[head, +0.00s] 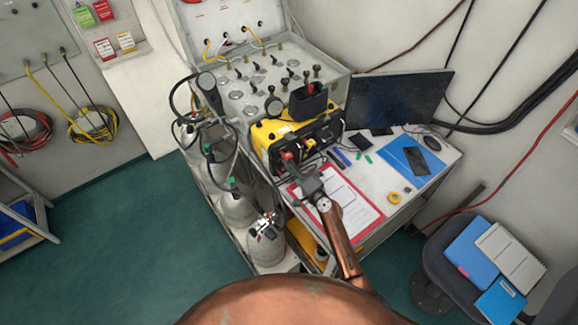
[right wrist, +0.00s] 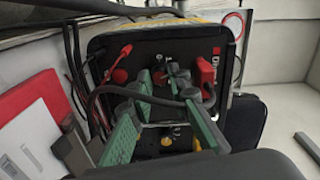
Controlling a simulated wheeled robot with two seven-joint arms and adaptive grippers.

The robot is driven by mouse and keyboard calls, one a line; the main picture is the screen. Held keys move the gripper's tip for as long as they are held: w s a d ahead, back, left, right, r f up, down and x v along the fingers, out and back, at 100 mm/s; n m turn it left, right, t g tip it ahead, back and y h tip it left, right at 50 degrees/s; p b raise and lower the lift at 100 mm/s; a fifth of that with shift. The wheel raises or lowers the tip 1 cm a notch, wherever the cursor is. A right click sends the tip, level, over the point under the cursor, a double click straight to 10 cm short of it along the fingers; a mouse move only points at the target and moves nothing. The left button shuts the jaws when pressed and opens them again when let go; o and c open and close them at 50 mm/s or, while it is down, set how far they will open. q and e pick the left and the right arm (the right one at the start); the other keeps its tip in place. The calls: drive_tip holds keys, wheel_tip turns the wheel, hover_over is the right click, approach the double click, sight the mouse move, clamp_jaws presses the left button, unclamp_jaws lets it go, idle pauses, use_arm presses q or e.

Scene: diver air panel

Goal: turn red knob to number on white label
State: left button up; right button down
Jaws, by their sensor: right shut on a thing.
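The diver air panel (head: 262,133) is a yellow box with a black front face, standing on the cart; the black face (right wrist: 165,45) fills the middle of the right wrist view. My right gripper (head: 296,168) reaches up to this face, beside a red part (head: 287,155). In the right wrist view its green-padded fingers (right wrist: 168,82) converge at the face. They are shut on what seems to be the red knob, mostly hidden between the tips. Other red parts sit left (right wrist: 121,75) and right (right wrist: 206,75) of the fingers. No number on a white label is readable. My left gripper is out of view.
A red-edged clipboard (head: 345,197) lies in front of the panel. A monitor (head: 398,97) stands to its right. Gas cylinders (head: 237,208) stand left of the cart. A blue folder (head: 398,153) and yellow tape (head: 394,197) lie on the tabletop.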

drive_tip(key=shift+m, duration=0.3)
idle(0.4)
drive_tip(key=c, duration=1.8)
unclamp_jaws()
